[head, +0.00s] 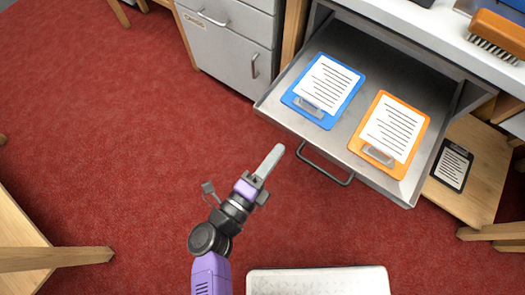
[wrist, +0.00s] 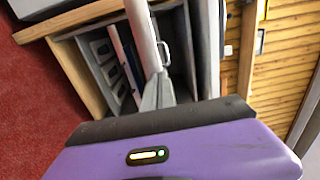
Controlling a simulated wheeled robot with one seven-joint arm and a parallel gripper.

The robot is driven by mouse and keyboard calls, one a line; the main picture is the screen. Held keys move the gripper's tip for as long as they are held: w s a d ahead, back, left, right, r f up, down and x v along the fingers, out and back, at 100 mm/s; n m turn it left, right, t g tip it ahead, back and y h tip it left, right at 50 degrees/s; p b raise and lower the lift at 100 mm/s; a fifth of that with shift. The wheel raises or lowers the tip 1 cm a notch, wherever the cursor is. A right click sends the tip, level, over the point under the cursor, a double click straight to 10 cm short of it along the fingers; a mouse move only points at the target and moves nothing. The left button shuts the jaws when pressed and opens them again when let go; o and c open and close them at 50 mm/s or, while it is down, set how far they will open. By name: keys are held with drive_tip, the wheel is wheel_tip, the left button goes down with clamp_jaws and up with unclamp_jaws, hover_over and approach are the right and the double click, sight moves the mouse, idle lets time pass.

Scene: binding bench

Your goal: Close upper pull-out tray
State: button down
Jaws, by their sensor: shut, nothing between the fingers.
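The upper pull-out tray (head: 345,50) is a grey metal drawer, pulled well out from under the white bench top in the head view. It holds a blue clipboard (head: 325,90) and an orange clipboard (head: 391,133), both with paper. Its dark bar handle (head: 326,169) is on the front face. My gripper (head: 278,149) is shut and empty, in front of the tray's left front part, just left of the handle in the picture. The shut fingers also show in the wrist view (wrist: 158,82); whether they touch the tray cannot be told.
A grey cabinet (head: 222,58) with handles stands left of the tray. A low wooden shelf (head: 478,190) with a black clipboard (head: 452,165) is at the right. A brush (head: 497,33) lies on the bench top (head: 430,28). Wooden furniture (head: 45,258) is at lower left. Red carpet between is clear.

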sight(293, 132)
drive_tip(key=shift+x, duration=2.3)
